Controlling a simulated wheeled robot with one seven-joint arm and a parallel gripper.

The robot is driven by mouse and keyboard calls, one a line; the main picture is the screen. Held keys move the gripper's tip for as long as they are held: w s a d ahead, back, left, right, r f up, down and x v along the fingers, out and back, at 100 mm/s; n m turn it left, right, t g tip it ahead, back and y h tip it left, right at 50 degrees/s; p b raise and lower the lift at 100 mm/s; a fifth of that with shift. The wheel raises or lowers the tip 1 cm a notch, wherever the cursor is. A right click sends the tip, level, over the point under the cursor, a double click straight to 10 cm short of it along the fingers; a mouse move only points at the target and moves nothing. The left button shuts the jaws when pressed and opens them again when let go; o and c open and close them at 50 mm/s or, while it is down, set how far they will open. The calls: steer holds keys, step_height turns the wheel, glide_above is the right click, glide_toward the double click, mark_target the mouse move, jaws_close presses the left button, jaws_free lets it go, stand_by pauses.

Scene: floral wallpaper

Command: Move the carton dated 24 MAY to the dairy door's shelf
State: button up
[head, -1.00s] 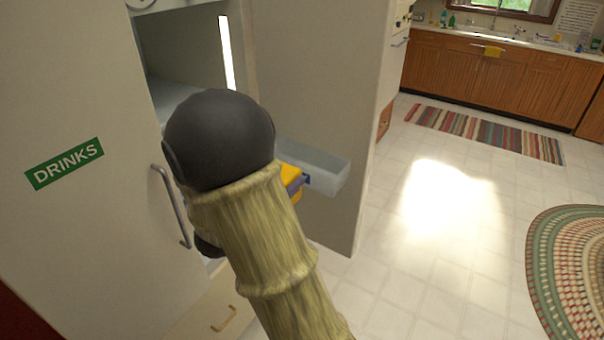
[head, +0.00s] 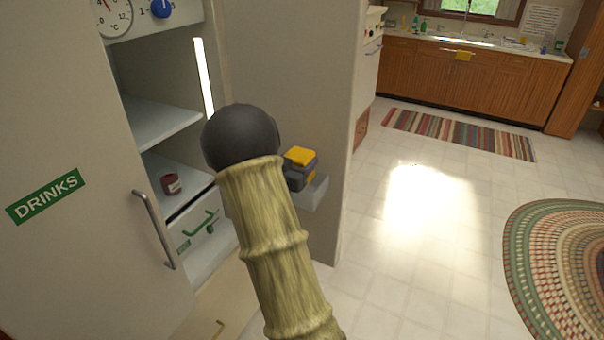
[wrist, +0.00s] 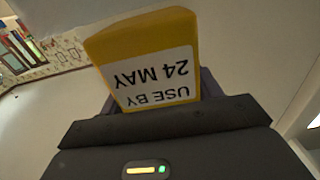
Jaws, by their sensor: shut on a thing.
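The yellow carton (wrist: 140,38) fills the middle of the wrist view. Its white label reads USE BY 24 MAY, upside down there. My gripper (wrist: 158,95) is shut on it. In the head view the carton's yellow top (head: 301,155) shows just right of my wrist, between the dark fingers of my gripper (head: 302,172). A pale door shelf (head: 317,193) is fixed to the inside of the open right-hand door. The carton appears over or in front of this shelf; I cannot tell if it touches it. My gripper hides part of the shelf. No label shows on that door.
The left door (head: 90,240), labelled DRINKS, stands open with a grey handle (head: 154,230). Inside the fridge are shelves (head: 160,122), a dark red jar (head: 171,184) and a white bin (head: 200,238) with green marks.

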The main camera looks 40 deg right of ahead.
steer(key=shift+x, duration=1.1)
step_height(320, 180, down, 3)
steer(key=shift+a+r+p, duration=0.1)
steer(key=shift+r+p, duration=0.1)
steer(key=shift+p, duration=0.2)
steer(key=shift+s+f, duration=0.1)
steer(key=shift+f, duration=0.1)
steer(key=shift+a+f, duration=0.1)
steer(key=shift+f, duration=0.05)
step_height(320, 180, down, 3)
steer(key=shift+p, duration=0.45)
steer(key=shift+f+p, duration=0.15)
steer(key=shift+p, duration=0.15)
steer(key=shift+f, duration=0.15)
